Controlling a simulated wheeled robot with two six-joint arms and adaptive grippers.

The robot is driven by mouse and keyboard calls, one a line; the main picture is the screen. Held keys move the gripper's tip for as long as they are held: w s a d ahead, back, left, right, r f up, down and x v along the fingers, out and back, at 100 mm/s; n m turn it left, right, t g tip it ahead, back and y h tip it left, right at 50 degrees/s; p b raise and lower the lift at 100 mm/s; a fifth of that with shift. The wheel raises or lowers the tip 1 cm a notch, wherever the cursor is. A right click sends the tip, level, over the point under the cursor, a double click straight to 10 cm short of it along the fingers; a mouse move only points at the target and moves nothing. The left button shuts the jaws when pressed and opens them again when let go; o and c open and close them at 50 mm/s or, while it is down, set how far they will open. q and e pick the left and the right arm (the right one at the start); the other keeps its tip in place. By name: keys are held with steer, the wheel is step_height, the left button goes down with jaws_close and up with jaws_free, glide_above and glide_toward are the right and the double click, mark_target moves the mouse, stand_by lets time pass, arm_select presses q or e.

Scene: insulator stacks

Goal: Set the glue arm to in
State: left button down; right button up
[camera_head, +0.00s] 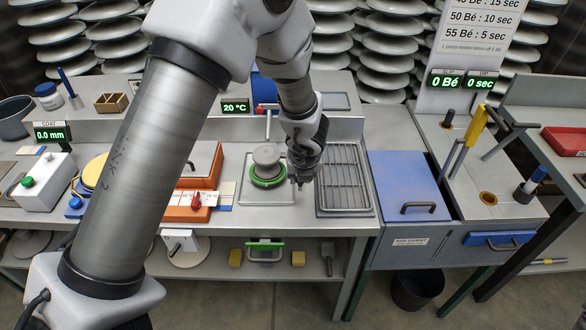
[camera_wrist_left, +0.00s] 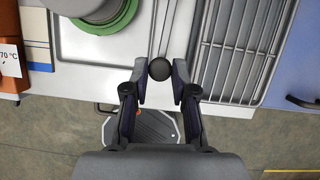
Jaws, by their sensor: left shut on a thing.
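My left gripper (camera_head: 302,180) is over the grey bench, between the green-ringed round piece and the wire rack. In the left wrist view, its fingers (camera_wrist_left: 160,75) are closed on both sides of a dark ball knob (camera_wrist_left: 160,69). Thin rods (camera_wrist_left: 163,28) run from the knob toward the top of that view. The knob seems to be the handle end of the glue arm; the arm's other end is out of that view. In the head view my gripper hides the knob. My right gripper is not in view.
The green-ringed piece (camera_head: 267,178) stands close left of my gripper. The wire rack (camera_head: 343,178) is close right, then a blue lid (camera_head: 405,185). An orange box (camera_head: 195,190) with a red knob is further left. A yellow post (camera_head: 460,140) stands at right.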

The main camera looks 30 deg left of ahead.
arm_select(q)
steer(key=shift+w+d+n+p, duration=0.15)
steer(key=shift+d+n+p, duration=0.25)
steer(key=shift+n, duration=0.1)
steer(key=shift+f, duration=0.1)
steer(key=c, duration=0.9)
jaws_free()
steer(key=shift+c, duration=0.2)
steer(key=shift+w, duration=0.1)
steer(key=v, duration=1.2)
steer(key=shift+d, duration=0.15)
steer(key=shift+w, duration=0.15)
